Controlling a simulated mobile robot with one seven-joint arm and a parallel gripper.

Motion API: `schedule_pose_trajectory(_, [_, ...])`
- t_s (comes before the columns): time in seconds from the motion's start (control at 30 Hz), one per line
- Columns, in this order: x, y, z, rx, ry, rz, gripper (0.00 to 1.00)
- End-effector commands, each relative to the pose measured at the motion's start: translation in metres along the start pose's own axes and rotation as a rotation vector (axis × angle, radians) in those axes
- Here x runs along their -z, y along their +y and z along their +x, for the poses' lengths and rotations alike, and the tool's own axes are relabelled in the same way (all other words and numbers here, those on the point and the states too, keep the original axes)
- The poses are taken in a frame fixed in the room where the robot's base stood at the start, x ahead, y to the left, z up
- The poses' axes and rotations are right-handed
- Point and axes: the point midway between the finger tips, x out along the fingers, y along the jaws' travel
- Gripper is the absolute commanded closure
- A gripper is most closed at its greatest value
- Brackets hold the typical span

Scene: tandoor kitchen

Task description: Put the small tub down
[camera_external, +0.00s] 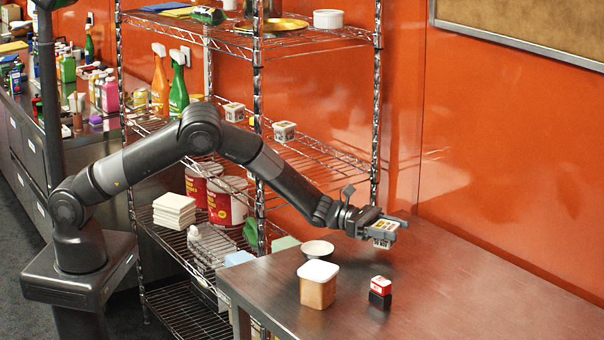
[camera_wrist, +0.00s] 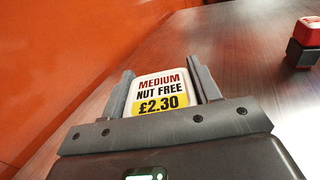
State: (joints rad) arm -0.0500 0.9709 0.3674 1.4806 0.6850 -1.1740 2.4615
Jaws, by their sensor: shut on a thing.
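The small tub (camera_wrist: 160,92) is white with a label reading "MEDIUM NUT FREE £2.30". My gripper (camera_external: 388,228) is shut on it, with one finger on each side of the tub. In the external view the tub (camera_external: 381,236) hangs in the jaws above the back part of the dark table (camera_external: 470,290). A gap seems to show between tub and tabletop, though its height is hard to tell. The wrist view shows the gripper (camera_wrist: 165,88) with the label facing the camera; the tub's underside is hidden.
A brown tub with a white lid (camera_external: 318,285), a small white bowl (camera_external: 317,249) and a red-and-black box (camera_external: 380,291) stand on the table. The right side of the table is clear. A wire shelf rack (camera_external: 258,150) stands behind left, and an orange wall (camera_external: 500,150) runs along the back.

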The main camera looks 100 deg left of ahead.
Motion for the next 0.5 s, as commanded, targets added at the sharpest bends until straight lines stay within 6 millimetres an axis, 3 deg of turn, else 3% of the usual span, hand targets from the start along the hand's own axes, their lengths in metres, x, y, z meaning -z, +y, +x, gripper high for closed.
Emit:
schedule_pose_trajectory(0.13, [0.022, 0.000, 0.000, 0.000, 0.002, -0.002, 0.70])
schedule_pose_trajectory(0.5, [0.026, -0.001, 0.000, 0.000, 0.000, -0.001, 0.70])
